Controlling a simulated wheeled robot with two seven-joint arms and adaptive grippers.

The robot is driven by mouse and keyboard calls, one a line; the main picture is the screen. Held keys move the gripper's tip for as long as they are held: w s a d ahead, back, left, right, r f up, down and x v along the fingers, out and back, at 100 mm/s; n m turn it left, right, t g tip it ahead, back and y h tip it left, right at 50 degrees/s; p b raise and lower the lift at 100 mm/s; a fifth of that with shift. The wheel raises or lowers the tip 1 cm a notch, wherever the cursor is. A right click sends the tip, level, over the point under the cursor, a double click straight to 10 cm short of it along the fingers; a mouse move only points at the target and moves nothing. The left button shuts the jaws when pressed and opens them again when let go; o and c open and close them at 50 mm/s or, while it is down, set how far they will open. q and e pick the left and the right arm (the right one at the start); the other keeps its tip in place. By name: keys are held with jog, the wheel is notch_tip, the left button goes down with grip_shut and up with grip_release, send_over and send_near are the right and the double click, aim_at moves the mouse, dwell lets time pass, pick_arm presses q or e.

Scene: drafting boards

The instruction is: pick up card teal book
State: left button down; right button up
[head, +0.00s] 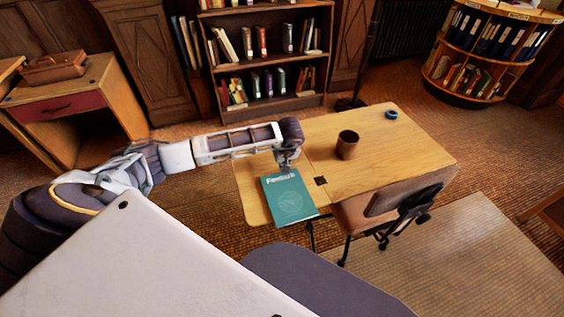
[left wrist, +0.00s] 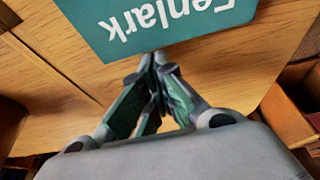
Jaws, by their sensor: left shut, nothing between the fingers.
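The teal book (head: 288,199) lies flat on the near left part of the wooden desk (head: 400,150), its cover up with white lettering. In the left wrist view the book (left wrist: 130,25) fills the top, its lettering upside down. My left gripper (head: 286,167) is at the book's far edge in the head view. In the left wrist view my left gripper (left wrist: 155,62) is shut with its fingertips together at the book's edge, and nothing is between them. I cannot tell whether the tips touch the book. My right gripper is not in view.
A brown cup (head: 347,145) stands on the desk right of the book, and a small blue ring-shaped object (head: 391,115) lies at the far right. A bookshelf (head: 268,110) stands behind. The desk between cup and ring is clear.

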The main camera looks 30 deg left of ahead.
pick_arm(q)
jog(key=shift+s+d, duration=0.8)
jog(key=shift+d, duration=0.15)
jog(key=shift+s+d, duration=0.15)
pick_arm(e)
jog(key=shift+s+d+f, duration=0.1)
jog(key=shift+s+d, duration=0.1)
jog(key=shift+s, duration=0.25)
pick_arm(q)
jog(key=shift+w+a, duration=0.4)
jog(key=shift+a, duration=0.1)
jog(key=shift+w+a+r+b, duration=0.2)
jog(key=shift+w+a+b, duration=0.15)
jog(key=shift+w+a, duration=0.65)
jog(key=shift+s+r, duration=0.1)
jog(key=shift+r, duration=0.25)
jog(key=v, duration=0.9)
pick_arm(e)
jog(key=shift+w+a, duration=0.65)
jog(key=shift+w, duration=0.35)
